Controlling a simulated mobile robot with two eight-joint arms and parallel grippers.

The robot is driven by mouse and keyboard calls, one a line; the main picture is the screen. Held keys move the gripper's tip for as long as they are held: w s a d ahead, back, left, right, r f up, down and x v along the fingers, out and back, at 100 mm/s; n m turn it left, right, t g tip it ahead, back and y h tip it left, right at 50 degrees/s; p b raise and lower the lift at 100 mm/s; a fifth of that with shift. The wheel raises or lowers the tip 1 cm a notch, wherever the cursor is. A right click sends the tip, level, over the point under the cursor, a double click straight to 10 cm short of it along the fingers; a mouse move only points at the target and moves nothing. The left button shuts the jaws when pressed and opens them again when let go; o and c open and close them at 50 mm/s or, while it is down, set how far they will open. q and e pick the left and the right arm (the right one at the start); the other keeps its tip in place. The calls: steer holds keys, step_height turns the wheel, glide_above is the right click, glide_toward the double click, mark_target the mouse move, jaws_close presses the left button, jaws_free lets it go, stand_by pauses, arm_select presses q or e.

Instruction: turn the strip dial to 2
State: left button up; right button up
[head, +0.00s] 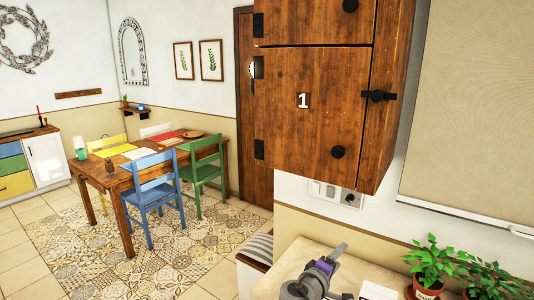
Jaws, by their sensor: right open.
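A pale strip (330,192) is mounted on the wall just under the wooden cabinet. A small dark round dial (350,198) sits at its right end, with switch-like plates to its left. The dial is too small for its setting to be read. My right gripper (340,251), grey with a purple part, reaches up from the bottom edge over the pale counter. It is open, below the strip and apart from it, with nothing seen in it. My left gripper is not in view.
The wooden cabinet (315,110), marked 1, overhangs the strip. Potted plants (430,262) stand right of my gripper on the counter (285,270). A beige panel (470,110) covers the right wall. A dining table (150,165) with coloured chairs stands far left.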

steer(key=s+d+f+m+g+y, duration=0.1)
steer(key=s+d+f+m+g, duration=0.15)
steer(key=s+d, duration=0.3)
steer(key=s+a+f+m+g+y, duration=0.1)
steer(key=s+a+f+m+y, duration=0.1)
steer(key=s, duration=0.6)
steer(key=s+a+f+m+g+y, duration=0.2)
steer(key=s+f+y, duration=0.2)
steer(key=s+f, duration=0.3)
steer(key=s+a+f+m+g+y, duration=0.1)
steer(key=s+f, duration=0.3)
steer(key=s, duration=0.7)
steer(key=shift+a+f+m+y, duration=0.15)
steer(key=shift+a+m+y, duration=0.55)
steer(key=shift+y, duration=0.2)
